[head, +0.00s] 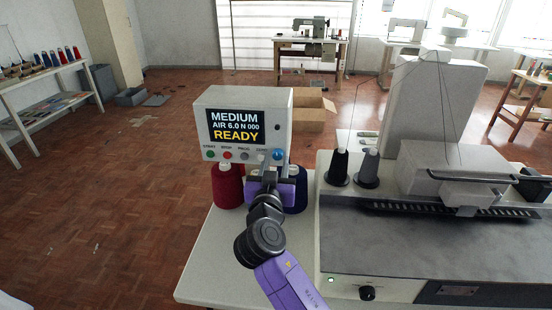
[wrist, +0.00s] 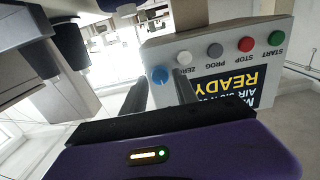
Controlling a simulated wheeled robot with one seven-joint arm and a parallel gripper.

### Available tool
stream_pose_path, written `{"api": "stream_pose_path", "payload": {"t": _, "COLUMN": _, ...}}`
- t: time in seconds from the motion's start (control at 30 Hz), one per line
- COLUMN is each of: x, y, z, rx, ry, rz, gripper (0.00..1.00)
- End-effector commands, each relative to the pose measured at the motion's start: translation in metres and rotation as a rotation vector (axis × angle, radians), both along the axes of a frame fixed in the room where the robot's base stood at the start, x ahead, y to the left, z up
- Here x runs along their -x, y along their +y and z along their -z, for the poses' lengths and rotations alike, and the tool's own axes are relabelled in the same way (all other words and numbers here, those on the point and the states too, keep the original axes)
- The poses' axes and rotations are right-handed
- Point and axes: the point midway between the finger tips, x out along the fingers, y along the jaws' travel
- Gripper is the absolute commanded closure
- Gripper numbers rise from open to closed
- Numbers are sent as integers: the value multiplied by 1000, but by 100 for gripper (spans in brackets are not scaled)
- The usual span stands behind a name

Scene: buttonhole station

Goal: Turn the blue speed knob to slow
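The blue speed knob (head: 278,154) is at the lower right of the control box (head: 285,112), beside the row of buttons. The box's screen (head: 235,126) reads MEDIUM, AIR 6.0 N 000 and READY. My gripper (head: 270,163) is at the front of the box, close to the knob. In the wrist view the blue knob (wrist: 160,76) shows between the tips of the two spread fingers, with a gap on each side. My gripper (wrist: 160,80) is open there. I cannot tell how far the fingertips are from the knob in depth. The knob's pointer is too small to read.
A green START button (head: 210,154), red STOP button (head: 227,155) and grey PROG button (head: 244,156) line the box; a white ZERO button (wrist: 184,58) is nearest the knob. A dark red thread cone (head: 228,188) and dark blue cone (head: 297,196) stand close by. The sewing machine (head: 400,245) fills the right.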

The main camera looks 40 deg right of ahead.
Motion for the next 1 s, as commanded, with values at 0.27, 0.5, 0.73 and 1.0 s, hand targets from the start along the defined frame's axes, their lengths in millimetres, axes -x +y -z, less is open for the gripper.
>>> {"api": "stream_pose_path", "payload": {"t": 0.27, "x": -11, "y": -14, "z": 0, "rx": -1, "ry": 0, "rz": -1, "gripper": 65}}
{"api": "stream_pose_path", "payload": {"t": 0.5, "x": -11, "y": -14, "z": 0, "rx": -1, "ry": 1, "rz": -1, "gripper": 71}}
{"api": "stream_pose_path", "payload": {"t": 0.73, "x": -11, "y": -13, "z": 0, "rx": -1, "ry": 1, "rz": -2, "gripper": 100}}
{"api": "stream_pose_path", "payload": {"t": 1.0, "x": -11, "y": -13, "z": 0, "rx": 17, "ry": 24, "rz": -2, "gripper": 100}}
